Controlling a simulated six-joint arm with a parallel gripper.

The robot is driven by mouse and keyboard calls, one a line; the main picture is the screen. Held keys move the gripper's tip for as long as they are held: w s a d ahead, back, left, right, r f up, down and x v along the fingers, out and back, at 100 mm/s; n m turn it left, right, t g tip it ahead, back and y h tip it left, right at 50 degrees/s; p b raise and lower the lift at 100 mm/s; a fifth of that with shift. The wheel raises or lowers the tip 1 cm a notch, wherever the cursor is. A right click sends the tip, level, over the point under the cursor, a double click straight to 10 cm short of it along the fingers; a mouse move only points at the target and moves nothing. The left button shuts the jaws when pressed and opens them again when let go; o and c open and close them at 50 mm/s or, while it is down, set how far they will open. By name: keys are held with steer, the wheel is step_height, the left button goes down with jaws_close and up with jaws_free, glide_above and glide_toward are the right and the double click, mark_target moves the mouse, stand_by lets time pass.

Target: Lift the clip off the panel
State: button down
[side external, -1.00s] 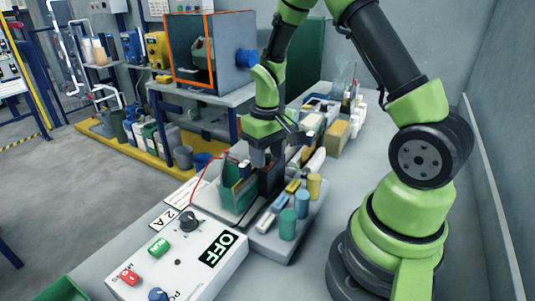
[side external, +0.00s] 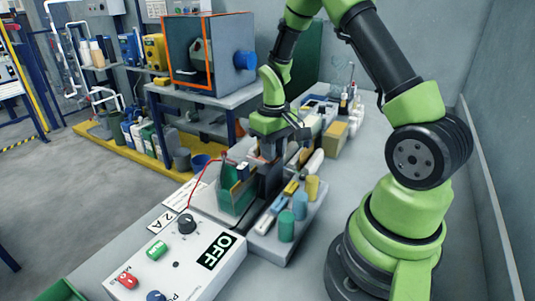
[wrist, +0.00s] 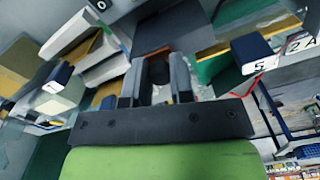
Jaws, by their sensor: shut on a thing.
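My gripper (side external: 268,152) points down over the far part of the grey rack base in the side view. In the wrist view its two grey fingers (wrist: 157,85) are shut on a small dark piece, which I take to be the clip (wrist: 158,72). A dark upright panel (side external: 270,184) stands below the fingers in the side view, beside the green-filled tank (side external: 236,197). The fingers hide most of the clip there. I cannot tell whether the clip still touches the panel.
A white control box (side external: 190,255) with an OFF label stands in front, with a red wire rising behind it. Teal and yellow cylinders (side external: 287,226) stand right of the panel. Boxes and bottles (side external: 335,133) crowd the bench behind. A block marked 5 (wrist: 252,54) is close by.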

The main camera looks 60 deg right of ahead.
steer(key=shift+d, duration=0.3)
steer(key=c, duration=1)
jaws_free()
steer(key=shift+a, duration=0.1)
steer(key=shift+r, duration=0.1)
step_height(320, 180, up, 10)
steer(key=shift+f, duration=0.1)
